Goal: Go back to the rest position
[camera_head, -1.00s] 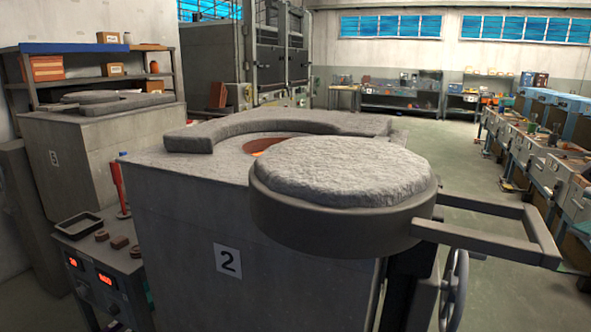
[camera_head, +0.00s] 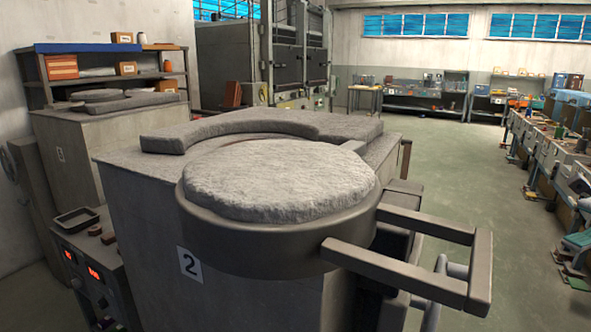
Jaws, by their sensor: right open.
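A thick round lid (camera_head: 275,180) with a rough pale grey top and a dark rim stands out in front of the furnace numbered 2 (camera_head: 145,220). Its rectangular bar handle (camera_head: 405,278) points to the lower right. The lid covers my view of most of the furnace mouth, and a raised curved collar (camera_head: 255,127) shows behind it. My right gripper is open but hardly shows; its fingertips cannot be picked out. Nothing is seen gripped on the handle. My left gripper is not in view.
A control box (camera_head: 92,265) with red displays and a small black tray (camera_head: 77,217) stand at lower left. A second furnace (camera_head: 70,140) and a shelf (camera_head: 120,80) are behind it. Workbenches (camera_head: 540,140) line the right. The green floor (camera_head: 470,185) between is clear.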

